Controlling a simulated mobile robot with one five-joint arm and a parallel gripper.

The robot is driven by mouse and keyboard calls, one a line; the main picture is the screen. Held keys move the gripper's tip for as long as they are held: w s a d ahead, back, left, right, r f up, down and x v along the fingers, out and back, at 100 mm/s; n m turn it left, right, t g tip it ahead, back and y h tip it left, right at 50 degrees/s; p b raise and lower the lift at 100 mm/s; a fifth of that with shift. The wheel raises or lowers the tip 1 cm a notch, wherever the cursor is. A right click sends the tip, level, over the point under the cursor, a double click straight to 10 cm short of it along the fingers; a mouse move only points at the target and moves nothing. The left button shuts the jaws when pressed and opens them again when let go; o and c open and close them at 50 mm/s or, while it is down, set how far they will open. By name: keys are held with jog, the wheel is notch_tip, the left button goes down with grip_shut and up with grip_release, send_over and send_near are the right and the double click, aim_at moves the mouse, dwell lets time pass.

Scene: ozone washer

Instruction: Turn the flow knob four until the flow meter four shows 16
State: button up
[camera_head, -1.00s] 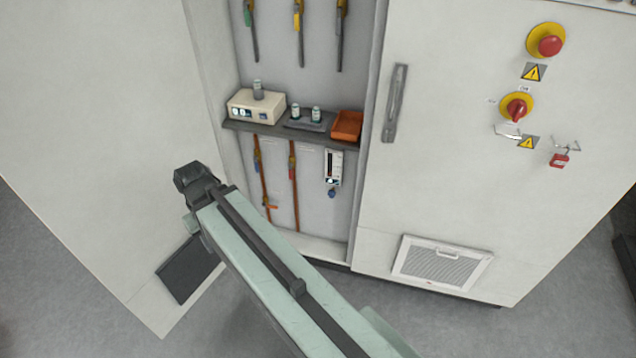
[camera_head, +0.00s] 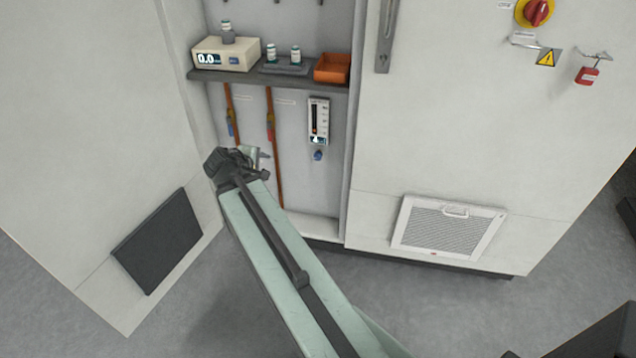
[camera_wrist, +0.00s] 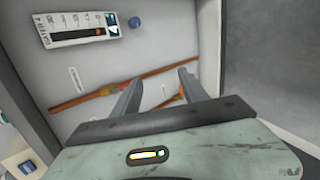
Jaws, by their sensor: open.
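The flow meter (camera_head: 318,121) is a white panel with a dark vertical scale on the cabinet's back wall, below the shelf. A blue knob (camera_head: 318,155) sits just under it. In the wrist view, the flow meter (camera_wrist: 75,35) lies sideways at the upper left, with the blue knob (camera_wrist: 135,23) to its right. No number four is legible, and the reading is too small to make out. My gripper (camera_wrist: 160,80) is open and empty, apart from the knob. In the head view, my gripper (camera_head: 262,162) is left of the knob and slightly lower.
Orange-brown pipes (camera_head: 274,145) with valves run down the wall near my gripper. Above is a shelf (camera_head: 225,78) with a meter box (camera_head: 226,54), small bottles and an orange tray (camera_head: 332,69). A closed panel with a vent (camera_head: 448,228) stands to the right.

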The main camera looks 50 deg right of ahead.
jog(key=d+f+n+t+h+b, duration=0.2)
jog(key=d+f+n+h+b, duration=0.3)
jog(key=d+f+b, duration=0.6)
jog(key=n+t+h+b, duration=0.2)
jog(key=n+t+b, duration=0.1)
jog(key=n+b, duration=0.85)
send_near(316, 158)
jog(key=w+d+m+b, duration=0.1)
jog(key=w+d+b, duration=0.1)
jog(key=d, duration=0.1)
jog(key=x, duration=0.7)
jog(key=shift+d, duration=0.4)
jog(key=shift+c, duration=0.3)
